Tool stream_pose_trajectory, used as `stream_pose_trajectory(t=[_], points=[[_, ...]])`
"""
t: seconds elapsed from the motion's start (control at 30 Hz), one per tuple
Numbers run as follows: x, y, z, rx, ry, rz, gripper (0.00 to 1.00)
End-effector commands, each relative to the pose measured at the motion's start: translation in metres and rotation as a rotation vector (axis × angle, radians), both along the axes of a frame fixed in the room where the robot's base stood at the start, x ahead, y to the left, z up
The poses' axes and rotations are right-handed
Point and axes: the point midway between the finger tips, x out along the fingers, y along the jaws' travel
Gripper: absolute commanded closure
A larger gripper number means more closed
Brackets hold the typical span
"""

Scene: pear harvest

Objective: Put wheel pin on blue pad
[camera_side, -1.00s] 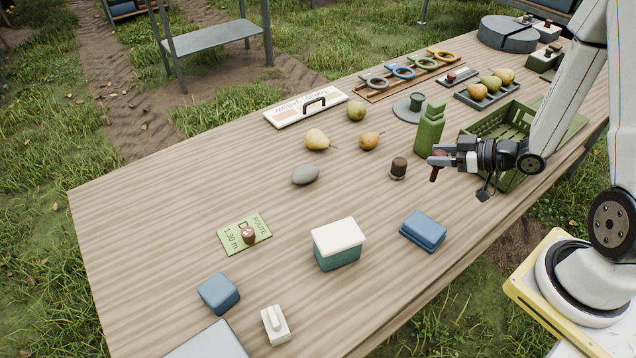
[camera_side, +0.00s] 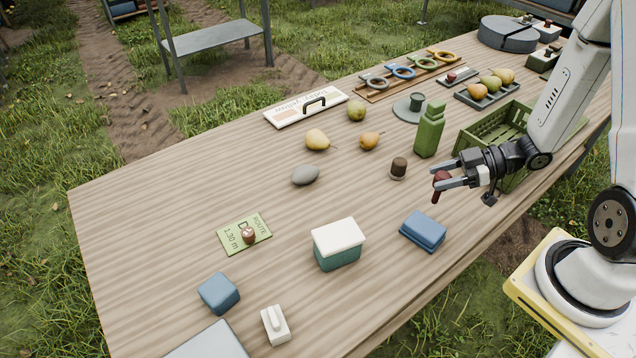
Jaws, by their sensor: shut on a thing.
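My gripper (camera_side: 442,175) is shut on a small dark red piece (camera_side: 441,181), which looks like the wheel pin. It holds the pin between its fingertips, above the table to the right of the middle. The fingers hide part of the pin. The flat blue pad (camera_side: 423,231) lies on the table near the front edge, below and slightly left of the gripper in the picture. Its top is bare, and the pin is apart from it.
A dark brown cup-like piece (camera_side: 398,168) stands just left of the gripper. A green bottle (camera_side: 430,130) and a green crate (camera_side: 492,130) stand behind it. A white-lidded box (camera_side: 338,245) is left of the pad. The table between pad and gripper is clear.

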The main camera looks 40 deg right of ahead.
Motion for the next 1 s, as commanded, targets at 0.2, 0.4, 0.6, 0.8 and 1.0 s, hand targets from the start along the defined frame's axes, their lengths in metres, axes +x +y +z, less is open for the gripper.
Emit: stream_pose_trajectory(t=[0.2, 0.4, 0.6, 0.8, 1.0], points=[[0.000, 0.000, -0.014, 0.003, 0.002, -0.002, 1.00], [0.000, 0.000, -0.031, 0.002, 0.002, -0.001, 1.00], [0.000, 0.000, -0.038, 0.002, 0.001, -0.002, 1.00], [0.000, 0.000, -0.040, 0.000, 0.000, -0.001, 1.00], [0.000, 0.000, -0.050, 0.001, 0.001, -0.001, 1.00]])
